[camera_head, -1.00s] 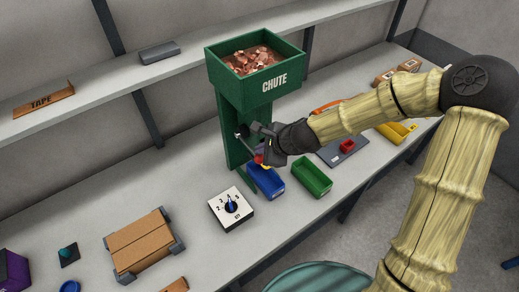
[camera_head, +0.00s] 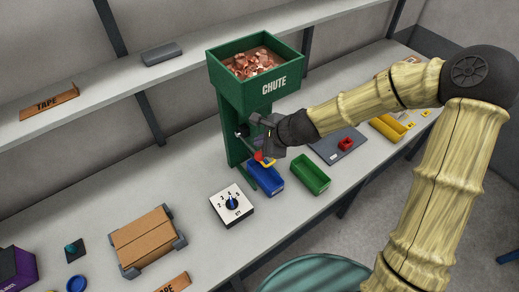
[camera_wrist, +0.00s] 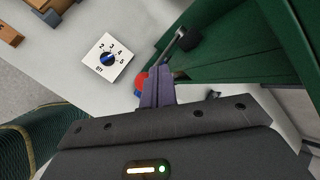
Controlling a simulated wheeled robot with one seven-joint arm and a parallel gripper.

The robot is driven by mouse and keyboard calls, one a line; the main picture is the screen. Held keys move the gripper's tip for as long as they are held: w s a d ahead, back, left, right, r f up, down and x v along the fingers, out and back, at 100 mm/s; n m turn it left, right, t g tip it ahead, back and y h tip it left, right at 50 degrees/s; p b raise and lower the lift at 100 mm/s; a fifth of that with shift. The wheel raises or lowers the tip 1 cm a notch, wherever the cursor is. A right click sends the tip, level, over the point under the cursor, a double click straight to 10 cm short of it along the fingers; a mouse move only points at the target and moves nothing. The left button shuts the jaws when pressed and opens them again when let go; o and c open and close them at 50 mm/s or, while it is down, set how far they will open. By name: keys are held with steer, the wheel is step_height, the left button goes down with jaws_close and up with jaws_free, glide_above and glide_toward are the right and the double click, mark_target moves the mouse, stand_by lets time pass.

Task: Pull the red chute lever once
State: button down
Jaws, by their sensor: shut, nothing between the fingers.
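The green chute (camera_head: 228,92) stands on the bench, its top bin full of copper pieces (camera_head: 252,64). The red lever knob (camera_head: 258,156) is low on the chute's front side, above the blue bin (camera_head: 266,180). My gripper (camera_head: 264,149) is shut and empty, pointing down right at the knob. In the wrist view the red knob (camera_wrist: 141,82) shows just left of my shut fingers (camera_wrist: 156,84), partly hidden by them. I cannot tell if they touch. A dark lever arm or bracket (camera_wrist: 181,41) shows on the chute beyond the fingertips.
A dial box (camera_head: 231,205) sits left of the blue bin, a green bin (camera_head: 311,174) right of it. A grey plate with a red part (camera_head: 345,143) and a yellow tray (camera_head: 389,127) lie farther right.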

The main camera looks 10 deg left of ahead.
steer(key=shift+w+a+r+p, duration=0.1)
steer(key=shift+a+r+p, duration=0.05)
steer(key=shift+r+p, duration=1.5)
steer(key=shift+r+b, duration=0.2)
steer(key=shift+b, duration=0.15)
steer(key=s+d+f+n+h+b, duration=0.2)
steer(key=s+d+n+b, duration=0.1)
steer(key=d, duration=0.6)
steer(key=s+d+f+n+h+b, duration=0.2)
steer(key=s+d+n+b, duration=0.2)
steer(key=d+n, duration=0.3)
steer(key=s+d+f+n+g+h+b, duration=0.1)
steer(key=s+d+n+h+b, duration=0.2)
steer(key=d, duration=0.9)
steer(key=shift+s+d+f+n, duration=0.2)
steer(key=shift+s+f+n, duration=0.2)
steer(key=shift+s+n, duration=0.65)
